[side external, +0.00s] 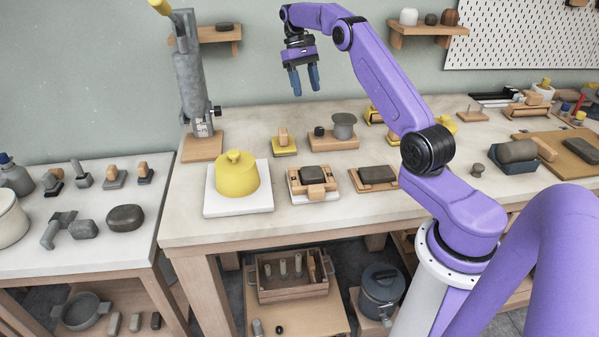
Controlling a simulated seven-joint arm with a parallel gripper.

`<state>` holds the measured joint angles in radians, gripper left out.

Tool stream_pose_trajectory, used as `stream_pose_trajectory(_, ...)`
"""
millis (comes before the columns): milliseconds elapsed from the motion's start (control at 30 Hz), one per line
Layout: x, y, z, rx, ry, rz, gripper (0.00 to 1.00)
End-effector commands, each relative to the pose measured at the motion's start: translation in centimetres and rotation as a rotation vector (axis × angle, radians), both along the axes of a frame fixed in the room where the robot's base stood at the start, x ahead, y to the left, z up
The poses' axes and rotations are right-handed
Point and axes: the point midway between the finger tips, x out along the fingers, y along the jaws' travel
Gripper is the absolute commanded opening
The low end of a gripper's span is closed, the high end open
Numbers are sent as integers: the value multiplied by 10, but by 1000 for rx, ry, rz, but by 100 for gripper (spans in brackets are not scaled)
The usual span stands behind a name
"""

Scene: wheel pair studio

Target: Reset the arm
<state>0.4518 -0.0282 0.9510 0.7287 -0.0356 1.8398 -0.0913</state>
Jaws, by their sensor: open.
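My gripper (304,80) hangs at the end of my purple arm, high above the back of the table. Its two blue fingers point down and stand apart, with nothing between them. It is well clear of the tabletop (330,219) and touches nothing. The task names no object beyond the arm itself.
A tall grey press (190,80) stands left of my gripper. On the table are a yellow lidded pot (237,176) on a white slab (240,206), a wooden tray with a dark block (311,173), and a grey knob-shaped piece (344,124). A wall shelf (420,29) is at upper right.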

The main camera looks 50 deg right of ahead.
Motion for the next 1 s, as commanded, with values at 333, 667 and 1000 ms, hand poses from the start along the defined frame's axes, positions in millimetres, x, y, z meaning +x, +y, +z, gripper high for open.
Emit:
stream_pose_trajectory(333,-2,136,29,-20,-87,318,57)
stream_pose_trajectory(667,-68,250,41,-10,-182,627,57)
stream_pose_trajectory(1000,-182,317,37,34,-280,943,57)
